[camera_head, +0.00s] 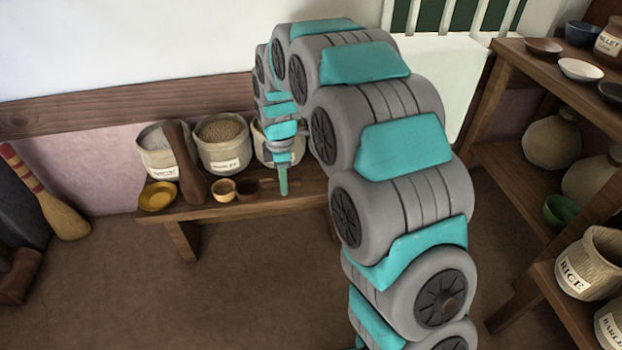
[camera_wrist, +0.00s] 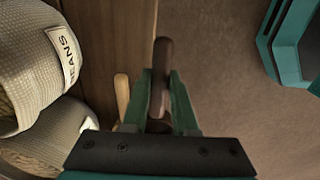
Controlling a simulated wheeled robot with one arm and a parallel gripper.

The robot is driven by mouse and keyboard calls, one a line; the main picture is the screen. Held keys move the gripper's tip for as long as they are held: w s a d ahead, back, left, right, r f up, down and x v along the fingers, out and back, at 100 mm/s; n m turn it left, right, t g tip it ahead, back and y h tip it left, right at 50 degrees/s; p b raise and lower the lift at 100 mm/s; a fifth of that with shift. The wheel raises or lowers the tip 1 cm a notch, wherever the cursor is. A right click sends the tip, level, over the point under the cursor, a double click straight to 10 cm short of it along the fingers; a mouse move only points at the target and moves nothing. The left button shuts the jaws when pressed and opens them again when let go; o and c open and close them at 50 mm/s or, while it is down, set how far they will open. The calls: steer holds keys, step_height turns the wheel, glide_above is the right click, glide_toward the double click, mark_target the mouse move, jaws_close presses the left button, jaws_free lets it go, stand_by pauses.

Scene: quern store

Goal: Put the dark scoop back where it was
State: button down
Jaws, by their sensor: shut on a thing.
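My gripper (camera_head: 283,182) is at the front of the low bench (camera_head: 310,186), in front of the right-hand sack. In the wrist view, my gripper (camera_wrist: 160,92) is shut on the handle of the dark scoop (camera_wrist: 160,70). The handle lies between the two green fingers, and the bowl is mostly hidden by the gripper. In the head view, the dark bowl of the scoop (camera_head: 247,188) shows left of my gripper, beside a light wooden scoop (camera_head: 223,190). I cannot tell whether the dark scoop touches the bench.
Sacks (camera_head: 222,145) stand along the back of the bench; the wrist view shows one labelled BEANS (camera_wrist: 65,55). A broom (camera_head: 62,215) leans farther left. Shelves (camera_head: 520,160) stand at right.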

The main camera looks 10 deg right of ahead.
steer(key=b, duration=0.1)
glide_above(322, 184)
steer(key=shift+w+f, duration=0.15)
steer(key=shift+f, duration=0.55)
steer(key=shift+f+b, duration=0.5)
steer(key=shift+f, duration=1.2)
steer(key=shift+f, duration=0.1)
steer(key=c, duration=0.7)
jaws_free()
step_height(322, 184, up, 12)
steer(key=p, duration=0.2)
steer(key=s+r+m, duration=0.3)
steer(key=s+m, duration=0.1)
steer(key=s, duration=0.6)
steer(key=s+r+m, duration=0.2)
steer(key=s+m, duration=0.2)
steer(key=s, duration=0.7)
steer(key=s+f+m, duration=0.1)
steer(key=s+m, duration=0.2)
steer(key=s, duration=0.4)
steer(key=s+f+m+g, duration=0.1)
steer(key=s+m, duration=0.2)
steer(key=s, duration=0.5)
steer(key=s+f+m, duration=0.1)
steer(key=s+m, duration=0.3)
steer(key=s, duration=0.3)
steer(key=shift+s+g, duration=0.35)
steer(key=shift+g, duration=0.05)
